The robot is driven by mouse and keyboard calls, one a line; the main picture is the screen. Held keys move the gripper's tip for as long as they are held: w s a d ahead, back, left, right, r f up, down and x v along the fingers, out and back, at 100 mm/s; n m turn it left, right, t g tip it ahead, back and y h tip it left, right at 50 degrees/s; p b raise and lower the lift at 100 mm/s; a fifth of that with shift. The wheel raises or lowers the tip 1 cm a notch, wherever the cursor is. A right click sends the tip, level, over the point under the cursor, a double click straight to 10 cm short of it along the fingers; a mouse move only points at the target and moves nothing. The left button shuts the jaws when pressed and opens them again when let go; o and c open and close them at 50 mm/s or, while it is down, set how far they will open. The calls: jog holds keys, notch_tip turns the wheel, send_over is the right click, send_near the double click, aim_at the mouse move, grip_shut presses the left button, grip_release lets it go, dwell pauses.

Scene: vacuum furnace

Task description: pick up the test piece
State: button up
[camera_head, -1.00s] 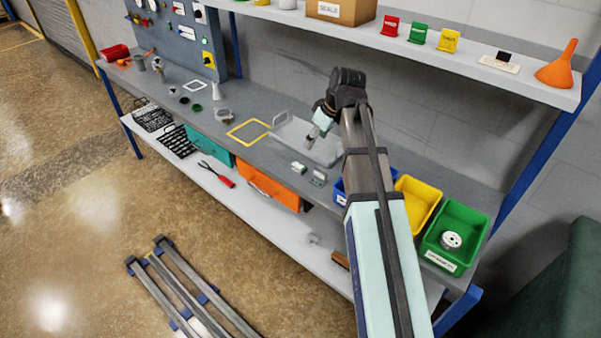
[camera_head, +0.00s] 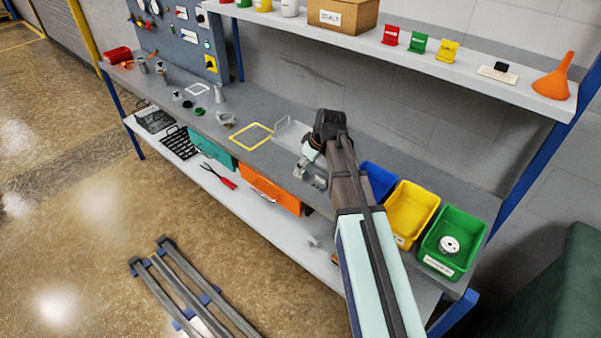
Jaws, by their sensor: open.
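My gripper (camera_head: 302,167) points down over the bench, small and partly hidden by my own wrist. It is open, low beside small grey pieces near the bench's front edge. One small grey block (camera_head: 320,182) shows just right of the fingers. Another small pale piece seen there earlier is now covered by or merged with the fingers. I cannot tell which of these is the test piece, or whether the fingers touch anything.
A shallow grey tray (camera_head: 284,132) and a yellow square outline (camera_head: 240,144) lie left of my gripper. Blue (camera_head: 377,178), yellow (camera_head: 431,208) and green (camera_head: 473,226) bins stand to the right; the green one holds a round metal part. A shelf (camera_head: 467,64) runs above.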

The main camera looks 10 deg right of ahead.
jog(key=shift+p+x, duration=0.95)
jog(key=shift+x, duration=1.4)
jog(key=shift+w, duration=0.1)
jog(key=shift+c, duration=0.3)
jog(key=shift+d, duration=0.1)
grip_shut()
